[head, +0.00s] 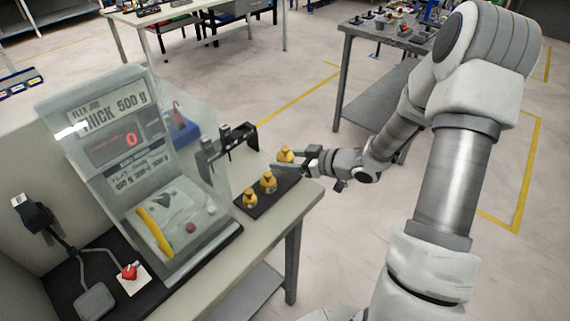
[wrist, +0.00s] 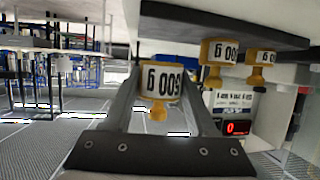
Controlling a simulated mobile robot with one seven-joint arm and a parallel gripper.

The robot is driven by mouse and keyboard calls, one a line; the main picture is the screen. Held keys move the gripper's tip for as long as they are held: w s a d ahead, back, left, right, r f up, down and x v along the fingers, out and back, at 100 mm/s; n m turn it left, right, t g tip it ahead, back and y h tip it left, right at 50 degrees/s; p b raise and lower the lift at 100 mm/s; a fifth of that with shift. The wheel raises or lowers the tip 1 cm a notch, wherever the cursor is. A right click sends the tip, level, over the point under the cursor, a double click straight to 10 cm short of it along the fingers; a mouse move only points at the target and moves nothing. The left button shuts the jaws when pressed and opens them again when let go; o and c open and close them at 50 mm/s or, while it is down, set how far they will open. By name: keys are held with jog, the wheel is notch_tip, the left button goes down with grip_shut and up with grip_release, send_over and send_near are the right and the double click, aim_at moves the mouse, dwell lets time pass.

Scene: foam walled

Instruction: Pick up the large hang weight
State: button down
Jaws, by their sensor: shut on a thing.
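Three yellow hang weights with white labels show at the bench's right end. My gripper (head: 303,160) is shut on the farthest one, the large hang weight (head: 286,154). In the upside-down wrist view, this weight (wrist: 160,86) reads 500 g and sits between both fingers of my gripper (wrist: 160,92). The other two weights, a middle one (head: 268,182) and a near one (head: 250,197), stand upright on a black tray (head: 284,184). In the wrist view a gap seems to show between the held weight and the tray (wrist: 200,20); its height is unclear.
A clear-walled scale station (head: 130,140) with a red 0 display stands left of the tray. A black bracket (head: 228,145) rises beside the tray. A red-knobbed item (head: 130,272) lies at front left. Open floor lies right of the bench; another table (head: 385,35) stands behind.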

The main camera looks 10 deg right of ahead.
jog(key=w+r+p+v, duration=0.2)
jog(key=r+v, duration=0.1)
jog(key=v, duration=1.1)
jog(key=w+a+f+m+t+h, duration=0.1)
jog(key=w+a+m+h, duration=0.1)
jog(key=w+a, duration=0.1)
jog(key=w+a+f+m+t+h, duration=0.1)
jog(key=w+a+f+m+h, duration=0.1)
jog(key=w+a+m+h, duration=0.1)
jog(key=w+a+f+m+t+h+p, duration=0.1)
jog(key=w+a+m+t+h, duration=0.1)
jog(key=w+a, duration=0.1)
jog(key=shift+w+f+m+h, duration=0.1)
jog(key=shift+f+m+h, duration=0.05)
jog(key=shift+m+h, duration=0.2)
jog(key=shift+s+a+f+m+h, duration=0.1)
jog(key=shift+s+f+m+h, duration=0.5)
jog(key=shift+f+h, duration=0.25)
